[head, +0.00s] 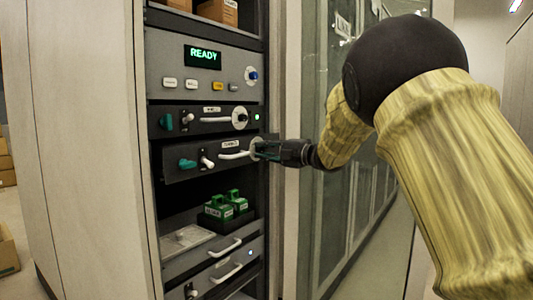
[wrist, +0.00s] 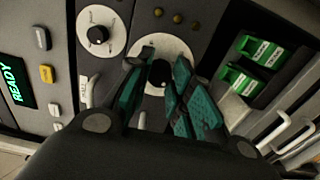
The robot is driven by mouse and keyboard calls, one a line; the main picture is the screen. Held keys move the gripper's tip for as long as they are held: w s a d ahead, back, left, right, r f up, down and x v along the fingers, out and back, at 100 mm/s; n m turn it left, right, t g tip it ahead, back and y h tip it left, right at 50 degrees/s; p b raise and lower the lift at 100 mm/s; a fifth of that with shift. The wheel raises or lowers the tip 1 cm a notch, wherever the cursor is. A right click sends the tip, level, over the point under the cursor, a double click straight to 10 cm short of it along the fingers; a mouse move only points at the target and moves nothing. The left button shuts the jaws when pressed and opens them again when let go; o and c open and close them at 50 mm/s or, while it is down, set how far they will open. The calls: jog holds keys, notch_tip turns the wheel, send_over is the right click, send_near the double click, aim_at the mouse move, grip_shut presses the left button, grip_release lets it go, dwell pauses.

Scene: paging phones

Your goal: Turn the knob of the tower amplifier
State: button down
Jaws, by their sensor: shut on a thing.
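The amplifier panel (head: 205,167) gripped here is the lower of two dark rack units; its small label is too blurred to read surely. Its black knob (wrist: 156,78) sits on a pale round dial (wrist: 172,48) at the panel's right end. My gripper (head: 262,150) reaches in from the right, its teal fingers around that knob. In the wrist view my gripper (wrist: 157,84) has one finger on each side of the knob, shut on it. The fingers hide most of the knob in the head view.
Higher up is a panel with a READY display (head: 202,56). White handles (head: 236,154) stick out close to my fingers. Green blocks (head: 226,205) stand below. A glass door (head: 322,210) is right of the rack.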

jog(key=c, duration=1.2)
grip_release()
jog(key=shift+c, duration=0.2)
jog(key=shift+d, duration=0.1)
jog(key=v, duration=1.2)
